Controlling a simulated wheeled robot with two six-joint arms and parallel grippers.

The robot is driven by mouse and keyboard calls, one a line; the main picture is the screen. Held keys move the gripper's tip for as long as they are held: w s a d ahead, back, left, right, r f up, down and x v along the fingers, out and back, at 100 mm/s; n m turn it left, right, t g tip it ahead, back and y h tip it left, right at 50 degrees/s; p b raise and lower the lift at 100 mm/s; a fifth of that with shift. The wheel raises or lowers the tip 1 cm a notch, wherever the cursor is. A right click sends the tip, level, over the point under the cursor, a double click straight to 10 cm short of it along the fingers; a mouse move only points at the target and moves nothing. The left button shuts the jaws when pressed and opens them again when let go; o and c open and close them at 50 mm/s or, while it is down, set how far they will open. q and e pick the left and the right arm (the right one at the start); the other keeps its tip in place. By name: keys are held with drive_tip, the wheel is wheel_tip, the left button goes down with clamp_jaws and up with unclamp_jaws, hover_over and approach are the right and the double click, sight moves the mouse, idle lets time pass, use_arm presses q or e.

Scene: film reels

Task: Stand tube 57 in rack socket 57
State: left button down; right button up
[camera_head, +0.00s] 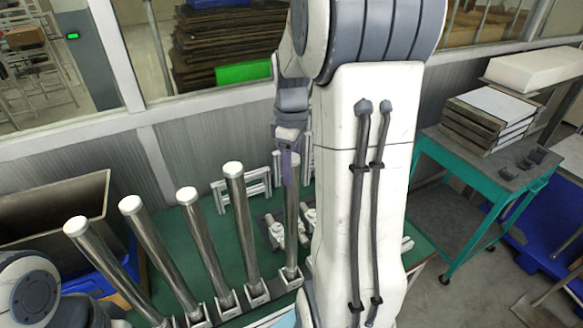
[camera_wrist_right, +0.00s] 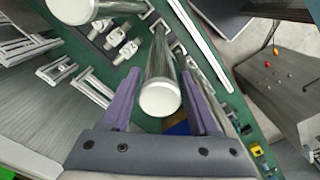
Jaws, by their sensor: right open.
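Several shiny metal tubes with white caps stand in a row in the head view. No numbers are readable, so I cannot tell which is tube 57. The rightmost tube (camera_head: 292,230) is upright in the rack (camera_head: 258,293); the others lean left. My right gripper (camera_head: 290,172) is at the upper part of that tube. In the right wrist view, the tube (camera_wrist_right: 163,65) with its white cap lies between the open purple fingers of my right gripper (camera_wrist_right: 158,78), with gaps on both sides. My right arm hides the rack's right part. My left gripper is not in view.
The rack stands on a green tabletop (camera_head: 184,262). White frames (camera_head: 243,188) and metal fittings (camera_head: 274,232) lie behind the tubes. A grey bin (camera_head: 55,205) is at the left. A teal-framed cart (camera_head: 478,168) with stacked trays stands at the right.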

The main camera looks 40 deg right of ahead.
drive_tip(key=shift+r+p, duration=3)
drive_tip(key=shift+r, duration=0.65)
